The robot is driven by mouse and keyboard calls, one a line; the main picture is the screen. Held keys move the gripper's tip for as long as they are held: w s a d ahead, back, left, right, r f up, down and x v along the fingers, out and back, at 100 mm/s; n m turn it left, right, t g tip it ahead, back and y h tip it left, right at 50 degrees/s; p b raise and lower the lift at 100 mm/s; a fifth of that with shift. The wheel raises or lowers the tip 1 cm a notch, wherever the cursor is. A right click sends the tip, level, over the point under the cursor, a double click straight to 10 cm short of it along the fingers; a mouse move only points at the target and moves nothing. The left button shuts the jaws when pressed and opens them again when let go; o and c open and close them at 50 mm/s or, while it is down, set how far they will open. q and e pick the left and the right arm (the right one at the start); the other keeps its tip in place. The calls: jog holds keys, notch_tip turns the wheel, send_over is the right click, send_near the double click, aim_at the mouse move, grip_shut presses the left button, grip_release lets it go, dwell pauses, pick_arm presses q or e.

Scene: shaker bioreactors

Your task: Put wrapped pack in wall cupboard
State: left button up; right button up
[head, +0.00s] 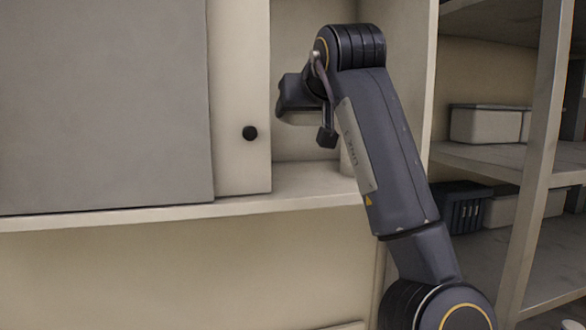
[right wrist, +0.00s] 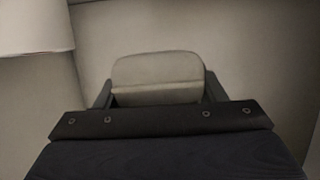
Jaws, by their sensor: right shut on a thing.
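The wrapped pack (right wrist: 157,78) is a pale, rounded block between the fingers of my right gripper (right wrist: 157,92) in the right wrist view. The gripper is shut on it. In the head view my right gripper (head: 306,118) is inside the open bay of the wall cupboard (head: 300,184), above its shelf floor. The pack is mostly hidden there by the gripper and arm. I cannot tell whether it touches the shelf. My left gripper is not in view.
A pale panel with a black knob (head: 250,133) borders the bay on the left. A pale upright object (head: 347,160) stands on the shelf, partly behind my arm. At right, a rack holds a pale bin (head: 485,124) and a dark crate (head: 458,207).

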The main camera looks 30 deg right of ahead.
jog(key=shift+r, duration=0.1)
jog(key=shift+s+f, duration=0.2)
send_over(303, 178)
jog(key=f, duration=0.5)
jog(key=shift+w+d, duration=0.25)
jog(key=shift+a+f, duration=0.15)
jog(key=shift+f, duration=0.25)
jog(key=shift+s+f, duration=0.1)
jog(key=shift+f, duration=1.8)
jog(key=shift+f, duration=0.2)
jog(key=o, duration=1.1)
